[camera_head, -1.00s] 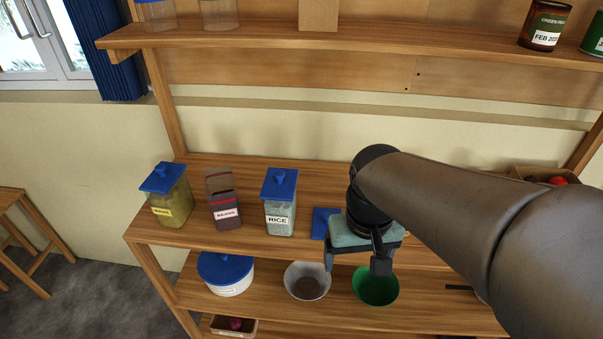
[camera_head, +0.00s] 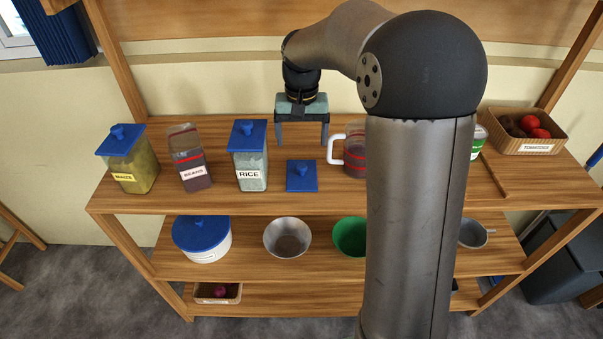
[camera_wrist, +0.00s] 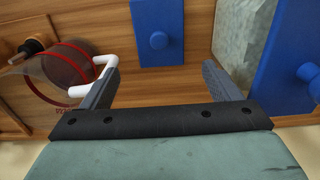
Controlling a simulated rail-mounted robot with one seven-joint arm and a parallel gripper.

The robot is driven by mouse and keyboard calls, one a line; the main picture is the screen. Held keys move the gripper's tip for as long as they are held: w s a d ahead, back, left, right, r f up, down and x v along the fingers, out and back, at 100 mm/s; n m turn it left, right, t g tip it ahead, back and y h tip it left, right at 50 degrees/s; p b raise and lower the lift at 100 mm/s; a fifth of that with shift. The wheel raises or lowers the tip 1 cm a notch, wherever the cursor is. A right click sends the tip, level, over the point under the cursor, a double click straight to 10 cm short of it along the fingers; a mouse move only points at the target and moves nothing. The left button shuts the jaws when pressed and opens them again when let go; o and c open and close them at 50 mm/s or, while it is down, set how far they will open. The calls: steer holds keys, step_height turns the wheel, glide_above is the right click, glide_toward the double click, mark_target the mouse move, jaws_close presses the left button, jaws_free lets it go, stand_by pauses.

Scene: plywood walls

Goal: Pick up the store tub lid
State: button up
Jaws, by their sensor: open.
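A square blue lid (camera_head: 301,176) with a small knob lies flat on the upper shelf board, right of the rice jar; it also shows in the wrist view (camera_wrist: 157,18). A round white tub (camera_head: 205,248) on the lower shelf wears a round blue lid (camera_head: 201,232) with a knob. My gripper (camera_head: 301,143) is open and empty, above the upper board and behind the square lid. In the wrist view, my open fingers (camera_wrist: 160,75) frame bare wood, with the square lid beyond the tips.
The rice jar (camera_head: 249,167) stands left of the square lid, and a jug (camera_head: 354,150) with a white handle stands right. The beans jar (camera_head: 191,163) has no lid on. A metal bowl (camera_head: 287,237) and green bowl (camera_head: 350,236) sit below. My arm hides part of the shelves.

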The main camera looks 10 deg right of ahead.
mark_target(302, 164)
step_height(302, 164, down, 10)
steer(key=shift+r+p, duration=0.2)
steer(key=shift+p, duration=0.1)
steer(key=c, duration=0.7)
